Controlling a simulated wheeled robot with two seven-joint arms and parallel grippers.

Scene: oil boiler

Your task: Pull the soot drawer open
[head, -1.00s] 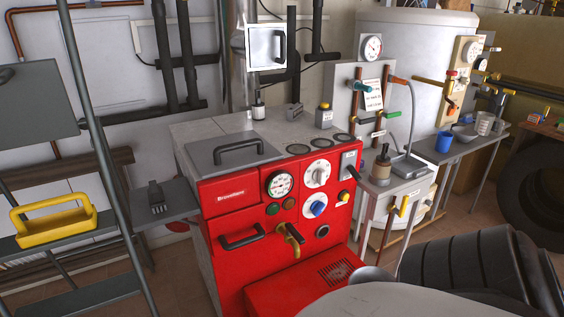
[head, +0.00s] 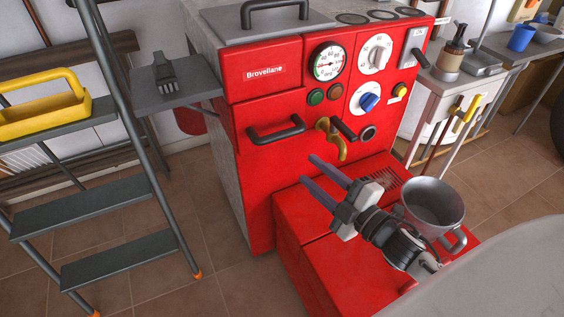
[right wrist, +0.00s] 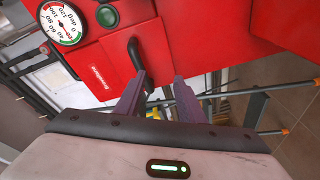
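The soot drawer (head: 268,118) is a red front panel on the boiler's face, below the "Brovellane" panel. It looks flush with the boiler. Its dark bar handle (head: 276,133) stands out from it, and the handle also shows in the right wrist view (right wrist: 138,58). My right gripper (head: 309,170) is open and empty, in front of the boiler, below and right of the handle in the head view. In the right wrist view its two fingers (right wrist: 158,88) are apart, with the handle ahead of them and apart from them. My left gripper is not in view.
A brass tap (head: 329,138) projects just right of the handle. A grey side shelf (head: 176,92) holds a dark brush. A stepladder (head: 120,220) with a yellow tray stands left. Floor between is clear.

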